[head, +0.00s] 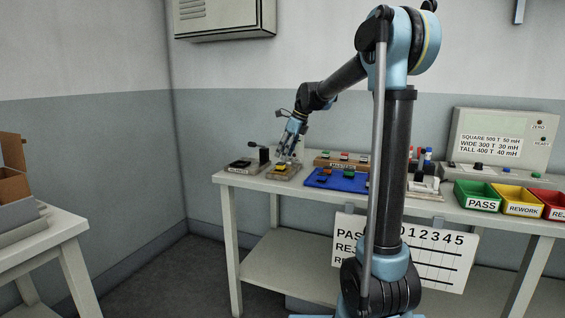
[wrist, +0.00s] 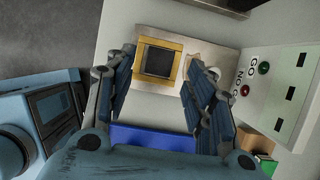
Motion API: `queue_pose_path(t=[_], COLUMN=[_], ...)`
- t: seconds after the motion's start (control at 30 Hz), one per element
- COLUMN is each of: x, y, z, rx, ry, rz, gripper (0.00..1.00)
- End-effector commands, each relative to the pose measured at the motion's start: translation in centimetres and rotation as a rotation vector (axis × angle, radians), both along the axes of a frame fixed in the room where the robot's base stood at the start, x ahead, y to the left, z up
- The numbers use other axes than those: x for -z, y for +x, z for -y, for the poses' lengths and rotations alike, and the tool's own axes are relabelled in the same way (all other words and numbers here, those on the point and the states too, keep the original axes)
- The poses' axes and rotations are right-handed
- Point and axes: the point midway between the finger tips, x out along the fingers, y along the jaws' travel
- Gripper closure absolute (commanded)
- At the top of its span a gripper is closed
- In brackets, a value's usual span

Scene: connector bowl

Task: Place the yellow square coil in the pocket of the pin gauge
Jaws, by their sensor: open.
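A yellow square with a dark grey centre (wrist: 159,62), which looks like the yellow square coil, lies on the beige plate of the pin gauge (wrist: 118,32) in the wrist view. I cannot tell how deep it sits in the pocket. My gripper (wrist: 160,60) is open, with one finger to each side of the yellow square; touching or apart is not clear. In the head view my gripper (head: 289,155) points down over the gauge (head: 283,175) at the left part of the bench, and a small yellow patch (head: 281,167) shows beneath it.
A white GO / NO GO box (wrist: 285,85) with a red and a green lamp stands right of the plate. A black tray (head: 243,167) lies left of the gauge. A blue mat (head: 350,184) with several coloured parts lies to the right, then PASS (head: 479,203) and REWORK (head: 522,209) bins.

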Motion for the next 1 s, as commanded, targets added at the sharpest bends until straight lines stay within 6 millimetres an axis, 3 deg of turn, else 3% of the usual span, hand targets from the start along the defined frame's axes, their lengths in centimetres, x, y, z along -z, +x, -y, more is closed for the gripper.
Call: queue_pose_path(t=[0.3, 0.67, 0.83, 1.0], x=[-5.0, -6.4, -5.8, -4.0], y=[-0.7, -1.1, -3.8, -8.9], z=[2.0, 2.6, 4.3, 7.6], rx=[0.001, -0.007, -0.109, -0.324], ry=[-0.001, -0.003, -0.040, -0.117], rz=[-0.001, 0.002, 0.050, 0.137], gripper=[0.51, 0.51, 0.51, 0.51])
